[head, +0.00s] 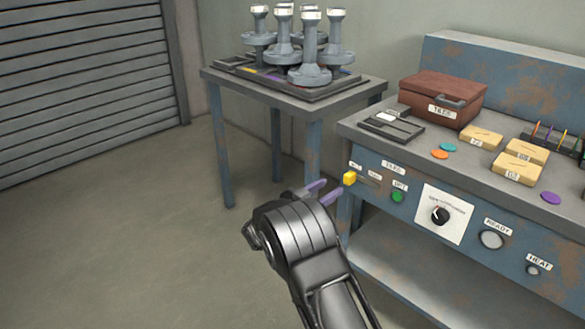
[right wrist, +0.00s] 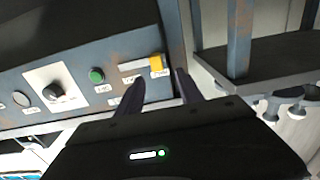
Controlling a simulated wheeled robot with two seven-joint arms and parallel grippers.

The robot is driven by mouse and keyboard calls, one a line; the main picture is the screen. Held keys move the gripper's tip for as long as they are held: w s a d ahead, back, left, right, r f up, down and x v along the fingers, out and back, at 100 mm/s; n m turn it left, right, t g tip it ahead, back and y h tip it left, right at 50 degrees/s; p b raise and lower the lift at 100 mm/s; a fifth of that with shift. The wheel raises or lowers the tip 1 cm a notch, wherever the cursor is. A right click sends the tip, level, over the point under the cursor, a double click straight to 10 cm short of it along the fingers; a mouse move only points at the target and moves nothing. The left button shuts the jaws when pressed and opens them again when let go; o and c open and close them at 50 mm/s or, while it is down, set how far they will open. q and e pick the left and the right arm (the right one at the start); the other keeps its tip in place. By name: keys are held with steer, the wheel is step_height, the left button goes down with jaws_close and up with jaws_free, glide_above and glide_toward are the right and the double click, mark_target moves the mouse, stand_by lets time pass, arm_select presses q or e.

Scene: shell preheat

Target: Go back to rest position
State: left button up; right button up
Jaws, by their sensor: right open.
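My right gripper (head: 320,192) is in front of the left end of the blue control bench, near the yellow switch knob (head: 350,178). Its two purple-grey fingers are apart with nothing between them. In the right wrist view the open fingers (right wrist: 158,92) point toward the bench's front panel, and the yellow knob (right wrist: 156,63) shows just beyond them. I cannot tell from these views whether a finger touches the knob. My left gripper is in neither view.
The blue bench (head: 375,230) has a green button (head: 397,196), a dial (head: 440,215) and a brown box (head: 443,98) on top. A side table (head: 225,78) carries several grey flanged posts (head: 310,50). Open floor (head: 110,230) lies to the left, before a shutter (head: 80,80).

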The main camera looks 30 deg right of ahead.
steer(key=w+a+f+n+t+y, duration=0.45)
steer(key=a+f+y, duration=0.35)
steer(key=f, duration=0.4)
steer(key=s+a+f+n+g+y, duration=0.1)
steer(key=s+a+f+n+y, duration=0.2)
steer(key=a+f, duration=0.35)
steer(key=s+a+f+n+y, duration=0.1)
steer(key=s+a+f+y, duration=0.1)
steer(key=s+a+f, duration=0.5)
steer(key=s+a+f+n+g+y, duration=0.1)
steer(key=s+a+f+g+y, duration=0.1)
steer(key=s+a+f, duration=0.35)
steer(key=s+a+f+n+g+y, duration=0.2)
steer(key=s+a+f+y, duration=0.1)
steer(key=s, duration=0.5)
steer(key=s+a+n+g+y, duration=0.15)
steer(key=s+a, duration=0.25)
steer(key=s, duration=0.4)
steer(key=s+a+g+y, duration=0.2)
steer(key=s+a, duration=0.2)
steer(key=s, duration=0.5)
step_height(320, 180, up, 26)
steer(key=p, duration=2.6)
steer(key=shift+s+a+f, duration=0.2)
steer(key=shift+a, duration=0.05)
